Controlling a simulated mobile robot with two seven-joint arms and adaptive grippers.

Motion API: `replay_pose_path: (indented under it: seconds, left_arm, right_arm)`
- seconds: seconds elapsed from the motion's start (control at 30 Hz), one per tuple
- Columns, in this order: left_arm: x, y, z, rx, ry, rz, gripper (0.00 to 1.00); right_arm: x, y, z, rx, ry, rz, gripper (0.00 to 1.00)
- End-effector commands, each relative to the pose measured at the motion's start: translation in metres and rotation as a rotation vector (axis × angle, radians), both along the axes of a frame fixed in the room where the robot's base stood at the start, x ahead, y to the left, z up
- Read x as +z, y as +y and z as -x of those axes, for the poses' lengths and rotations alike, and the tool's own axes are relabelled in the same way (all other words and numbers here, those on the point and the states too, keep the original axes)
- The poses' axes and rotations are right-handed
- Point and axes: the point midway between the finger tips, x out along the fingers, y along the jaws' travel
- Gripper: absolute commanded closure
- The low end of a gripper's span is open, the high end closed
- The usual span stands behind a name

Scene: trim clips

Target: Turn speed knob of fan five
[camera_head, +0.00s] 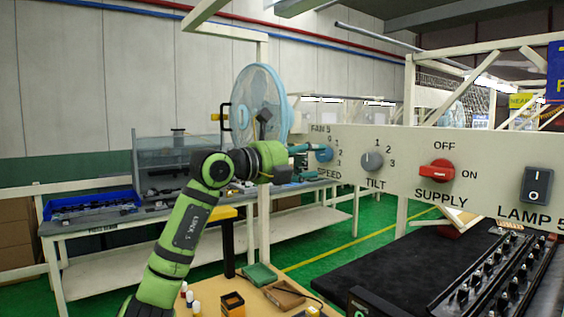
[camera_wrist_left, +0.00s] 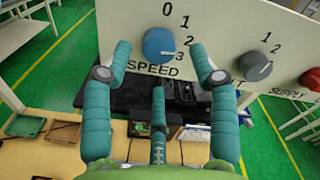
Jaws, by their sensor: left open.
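The blue round speed knob of fan five (camera_head: 324,154) is on the white panel under the "FAN 5" label. In the left wrist view the knob (camera_wrist_left: 159,45) has 0, 1, 2 and 3 printed around it; I cannot tell its setting for sure. My left gripper (camera_head: 304,156) is just left of the knob in the head view. In the left wrist view its teal fingers (camera_wrist_left: 162,62) are spread, one on each side of the knob, with a gap to it. A third finger is below. The right gripper is not in view.
On the same panel (camera_head: 405,190) are a grey tilt knob (camera_head: 372,161), a red supply switch (camera_head: 437,171) and a black lamp switch (camera_head: 537,185). The light blue fan (camera_head: 262,105) stands behind my left arm. A wooden bench with small boxes (camera_head: 232,303) is below.

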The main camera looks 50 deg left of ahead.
Motion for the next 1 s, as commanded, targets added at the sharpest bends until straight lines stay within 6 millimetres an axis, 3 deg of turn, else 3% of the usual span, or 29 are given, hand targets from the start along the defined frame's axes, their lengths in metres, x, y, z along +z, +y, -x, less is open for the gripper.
replay_pose_path:
  seconds: [0.53,0.7,1.0]
  left_arm:
    - [-0.001,0.005,0.075,-0.004,0.003,0.000,0.41]
    - [-0.001,0.006,0.086,-0.002,0.004,-0.001,0.41]
    - [-0.001,0.007,0.089,-0.002,0.004,0.000,0.41]
  right_arm:
    - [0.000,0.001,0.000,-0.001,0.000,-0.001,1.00]
    - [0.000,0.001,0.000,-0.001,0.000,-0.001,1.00]
    - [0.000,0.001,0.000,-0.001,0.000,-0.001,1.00]
